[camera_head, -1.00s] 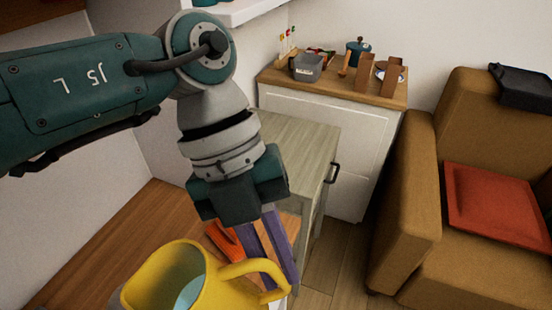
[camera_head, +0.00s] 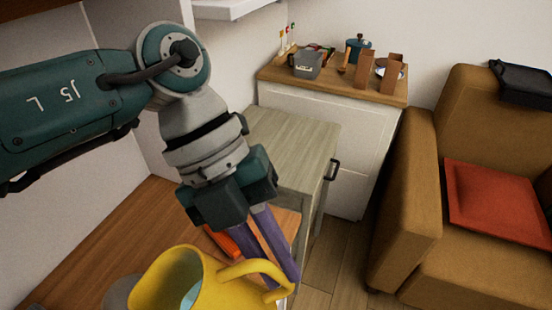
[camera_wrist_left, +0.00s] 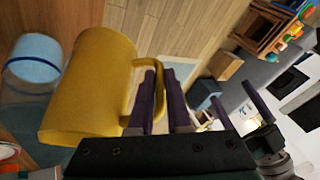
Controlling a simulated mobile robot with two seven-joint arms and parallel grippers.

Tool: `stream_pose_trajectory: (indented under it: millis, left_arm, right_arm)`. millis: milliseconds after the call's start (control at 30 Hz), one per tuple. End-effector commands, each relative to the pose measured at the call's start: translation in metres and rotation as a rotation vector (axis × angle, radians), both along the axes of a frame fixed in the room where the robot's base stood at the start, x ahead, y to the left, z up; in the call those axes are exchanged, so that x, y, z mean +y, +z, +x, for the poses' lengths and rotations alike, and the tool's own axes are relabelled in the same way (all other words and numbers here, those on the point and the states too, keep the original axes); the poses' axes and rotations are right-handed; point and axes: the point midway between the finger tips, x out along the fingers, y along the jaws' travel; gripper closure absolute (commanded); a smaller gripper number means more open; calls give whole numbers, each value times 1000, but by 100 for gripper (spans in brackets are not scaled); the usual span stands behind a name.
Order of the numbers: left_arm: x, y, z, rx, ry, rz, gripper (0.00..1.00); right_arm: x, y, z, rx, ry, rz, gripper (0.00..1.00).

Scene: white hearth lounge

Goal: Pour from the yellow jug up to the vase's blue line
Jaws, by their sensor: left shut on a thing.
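The yellow jug (camera_head: 225,290) is at the bottom of the head view, its mouth leaning left and pale bluish liquid (camera_head: 190,298) inside. It also shows in the left wrist view (camera_wrist_left: 88,85). My left gripper (camera_head: 284,278) is shut on the jug's handle (camera_head: 250,267); its purple fingers also show in the left wrist view (camera_wrist_left: 160,82). The clear vase (camera_wrist_left: 30,85) with its blue line (camera_wrist_left: 14,72) stands beside the jug in the left wrist view. Only a grey edge, perhaps the vase, shows left of the jug in the head view. No falling stream is visible.
An orange-red object (camera_head: 221,240) lies on the wooden surface (camera_head: 95,255) behind the jug. A pale wood cabinet (camera_head: 300,140) with a dark handle stands beyond. A white dresser (camera_head: 345,180) holds small items. A brown armchair (camera_head: 430,240) stands at right.

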Motion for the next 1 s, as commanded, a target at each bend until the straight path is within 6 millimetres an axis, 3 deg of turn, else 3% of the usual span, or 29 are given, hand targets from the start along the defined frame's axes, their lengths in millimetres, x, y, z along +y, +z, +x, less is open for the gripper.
stream_pose_trajectory:
  millis: [1000]
  left_arm:
    - [5,35,0,-29,2,-223,100]
  right_arm:
    - [0,21,0,-1,-1,1,0]
